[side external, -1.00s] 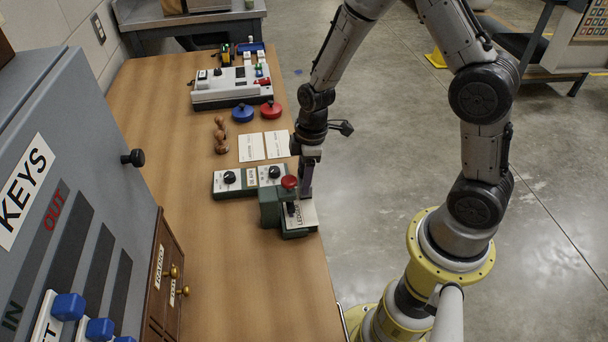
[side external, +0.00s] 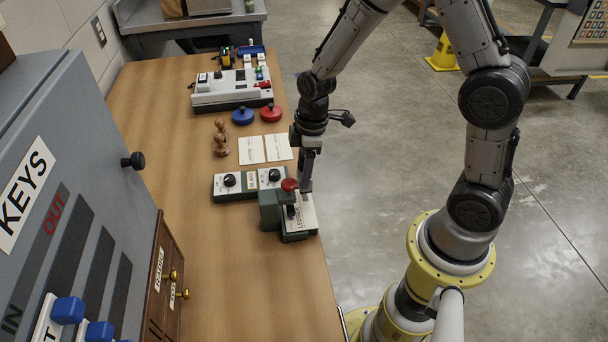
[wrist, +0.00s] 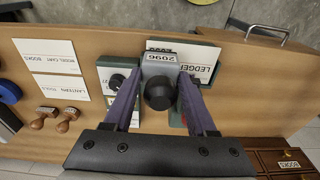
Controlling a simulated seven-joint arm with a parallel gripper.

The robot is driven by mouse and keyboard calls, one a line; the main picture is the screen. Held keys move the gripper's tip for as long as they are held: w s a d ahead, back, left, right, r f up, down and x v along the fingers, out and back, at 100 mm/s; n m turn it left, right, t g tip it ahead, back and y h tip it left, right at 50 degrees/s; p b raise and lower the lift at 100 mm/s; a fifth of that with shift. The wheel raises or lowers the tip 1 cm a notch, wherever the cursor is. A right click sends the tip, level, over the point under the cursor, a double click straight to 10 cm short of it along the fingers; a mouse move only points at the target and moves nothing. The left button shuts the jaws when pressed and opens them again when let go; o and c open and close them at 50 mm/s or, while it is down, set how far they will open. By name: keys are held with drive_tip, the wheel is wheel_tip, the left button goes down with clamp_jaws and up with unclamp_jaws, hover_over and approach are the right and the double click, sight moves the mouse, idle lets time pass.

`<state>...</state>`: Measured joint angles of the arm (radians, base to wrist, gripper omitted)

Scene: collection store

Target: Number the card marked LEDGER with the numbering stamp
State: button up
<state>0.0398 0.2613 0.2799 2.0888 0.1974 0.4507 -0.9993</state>
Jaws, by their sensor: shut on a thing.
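The card marked LEDGER (side external: 308,213) lies on the green base of a press-like device (side external: 270,211) with a red knob (side external: 289,184), near the table's right edge. It also shows in the wrist view (wrist: 209,56), partly covered. My gripper (side external: 306,187) is over the card's far part. In the wrist view my gripper (wrist: 157,78) is shut on the numbering stamp (wrist: 159,62), a grey block reading 2096 with a round black knob. The stamp's underside is hidden, so contact with the card cannot be told.
Two pale cards (side external: 251,149), wooden hand stamps (side external: 220,146), a blue pad (side external: 242,115) and a red pad (side external: 271,113) lie farther back. A grey KEYS cabinet (side external: 75,150) stands left. The table's near middle is clear.

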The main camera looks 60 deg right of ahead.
drive_tip(key=shift+r, duration=1.9)
